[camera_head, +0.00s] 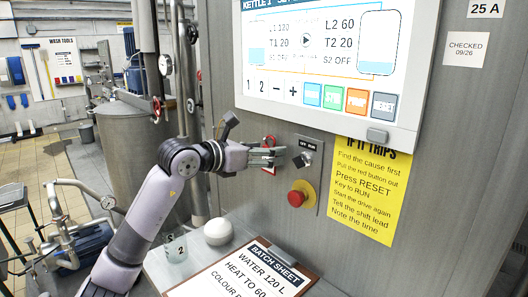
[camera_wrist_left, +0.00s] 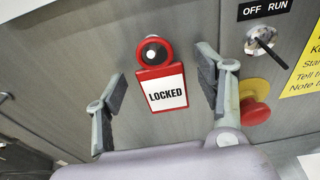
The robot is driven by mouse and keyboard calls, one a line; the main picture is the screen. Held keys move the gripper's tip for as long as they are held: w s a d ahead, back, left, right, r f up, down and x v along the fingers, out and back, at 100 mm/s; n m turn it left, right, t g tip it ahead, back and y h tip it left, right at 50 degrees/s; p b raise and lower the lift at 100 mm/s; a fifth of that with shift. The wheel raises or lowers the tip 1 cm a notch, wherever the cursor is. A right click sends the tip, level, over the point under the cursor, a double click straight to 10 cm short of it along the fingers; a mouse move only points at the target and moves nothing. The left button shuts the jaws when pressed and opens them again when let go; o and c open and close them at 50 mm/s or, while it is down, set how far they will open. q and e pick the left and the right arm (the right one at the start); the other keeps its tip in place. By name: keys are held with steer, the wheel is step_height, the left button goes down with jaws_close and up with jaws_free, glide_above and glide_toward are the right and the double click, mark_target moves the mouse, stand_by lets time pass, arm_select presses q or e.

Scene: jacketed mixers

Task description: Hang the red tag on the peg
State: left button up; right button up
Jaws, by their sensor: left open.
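The red tag (camera_wrist_left: 166,92), with a white face reading LOCKED, hangs against the grey panel in the left wrist view. Its red ring is around the peg (camera_wrist_left: 151,54), a dark stub with a pale tip. My left gripper (camera_wrist_left: 163,77) is open, with one finger on each side of the tag and gaps visible between. In the head view my left gripper (camera_head: 268,156) is at the panel, left of the key switch, and covers most of the tag; only bits of red (camera_head: 270,140) show. My right gripper is not in view.
The key switch (camera_head: 304,158) and the red stop button (camera_head: 297,198) on its yellow disc are close to the right of the gripper. The control screen (camera_head: 325,55) is above. Below are a batch sheet clipboard (camera_head: 245,277), a white ball (camera_head: 218,232) and a small cup (camera_head: 175,248).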

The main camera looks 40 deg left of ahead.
arm_select(q)
steer(key=v, duration=1.2)
